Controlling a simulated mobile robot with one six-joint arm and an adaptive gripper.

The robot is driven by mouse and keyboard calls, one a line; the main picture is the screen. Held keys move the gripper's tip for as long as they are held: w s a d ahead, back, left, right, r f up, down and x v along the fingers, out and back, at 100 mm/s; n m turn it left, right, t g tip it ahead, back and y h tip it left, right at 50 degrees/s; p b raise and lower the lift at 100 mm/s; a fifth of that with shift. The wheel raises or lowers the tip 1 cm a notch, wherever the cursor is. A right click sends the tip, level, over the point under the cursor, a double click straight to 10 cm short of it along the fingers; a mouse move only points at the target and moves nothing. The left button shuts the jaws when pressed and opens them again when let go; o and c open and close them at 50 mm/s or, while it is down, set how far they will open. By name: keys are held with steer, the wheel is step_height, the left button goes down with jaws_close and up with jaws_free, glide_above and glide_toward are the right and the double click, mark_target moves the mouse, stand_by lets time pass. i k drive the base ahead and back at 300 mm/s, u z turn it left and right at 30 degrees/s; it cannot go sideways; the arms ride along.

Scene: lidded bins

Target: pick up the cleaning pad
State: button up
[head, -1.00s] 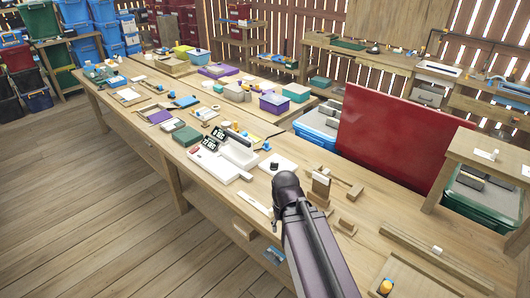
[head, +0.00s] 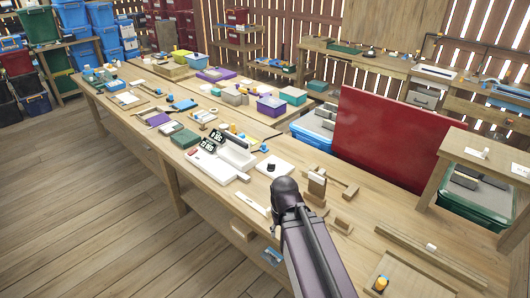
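I cannot tell for sure which thing is the cleaning pad. A flat blue piece (head: 184,104) lies on the long workbench (head: 226,204) among small items, left of the middle, and may be it. A white slab with a dark knob (head: 272,167) lies nearer to my arm. My dark arm reaches in from the bottom edge, over the near part of the bench. My gripper does not show; the arm's visible end is a rounded joint. What lies right behind the arm is hidden.
A large red panel (head: 390,138) stands upright behind the bench. White trays with black digital displays (head: 208,144) sit mid-bench. Purple (head: 271,106) and teal bins (head: 293,96) stand farther back. A green bin (head: 476,198) is at right. The wooden floor at left (head: 95,215) is clear.

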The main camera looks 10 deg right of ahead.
mark_target(263, 149)
steer(key=k, duration=1.25)
steer(key=u, duration=0.5)
steer(key=i, duration=1)
steer(key=u, duration=0.3)
steer(key=i, duration=0.8)
steer(key=z, duration=0.75)
steer(key=i, duration=0.9)
steer(key=z, duration=0.65)
